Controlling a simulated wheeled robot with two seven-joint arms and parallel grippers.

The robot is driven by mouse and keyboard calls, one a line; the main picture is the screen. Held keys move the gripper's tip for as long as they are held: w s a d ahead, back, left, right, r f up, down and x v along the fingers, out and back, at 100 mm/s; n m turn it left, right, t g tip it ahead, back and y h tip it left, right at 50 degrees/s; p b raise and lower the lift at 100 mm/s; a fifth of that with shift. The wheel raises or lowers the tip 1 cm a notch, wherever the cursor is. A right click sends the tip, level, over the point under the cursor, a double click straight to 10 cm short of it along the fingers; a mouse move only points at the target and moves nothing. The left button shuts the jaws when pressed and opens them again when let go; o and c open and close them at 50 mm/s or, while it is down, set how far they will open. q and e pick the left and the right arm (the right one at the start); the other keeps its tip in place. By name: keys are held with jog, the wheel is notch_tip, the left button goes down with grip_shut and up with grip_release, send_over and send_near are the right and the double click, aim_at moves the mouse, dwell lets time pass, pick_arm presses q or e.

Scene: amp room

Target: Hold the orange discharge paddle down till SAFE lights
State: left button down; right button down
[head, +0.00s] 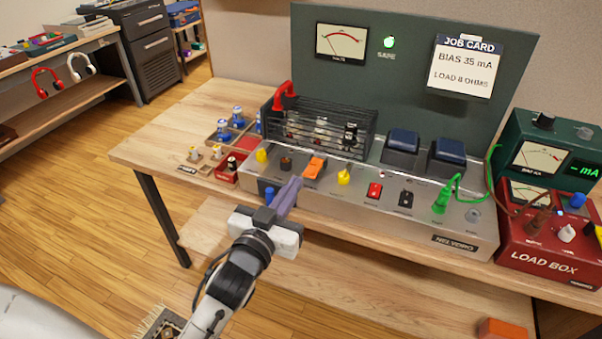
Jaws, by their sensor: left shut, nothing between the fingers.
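The orange discharge paddle (313,167) sits on the sloped front of the grey amp chassis (330,201), between a dark brown knob and a yellow knob. My left gripper (295,181) is shut and empty, its fingers pointing up at the chassis just left of and in front of the paddle. I cannot tell whether the fingertips touch the paddle or are apart from it. The SAFE lamp (389,42) on the dark green back panel glows green. The needle meter (340,42) is to its left. My right gripper is not in view.
A black cage (345,121) with a red clip on it stands behind the paddle. Small trays with parts (212,160) lie to the left. A red load box (545,242) and a green meter (538,150) stand at right. The bench's left end (150,148) is clear.

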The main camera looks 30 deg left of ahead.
pick_arm(q)
jog(key=shift+s+d+r, duration=0.1)
jog(key=shift+s+d, duration=0.05)
jog(key=shift+s, duration=1.45)
jog(key=s+d+f+m+g+h, duration=0.1)
jog(key=s+d+f+g, duration=0.2)
jog(key=s+f, duration=0.7)
jog(key=s+d+f+m+g+h, duration=0.1)
jog(key=s+d+f+g, duration=0.3)
jog(key=s+f, duration=0.6)
notch_tip(320, 180, down, 7)
jog(key=shift+d+r+m+g+h, duration=0.15)
jog(key=shift+m+g+h, duration=0.25)
jog(key=shift+g+h, duration=0.55)
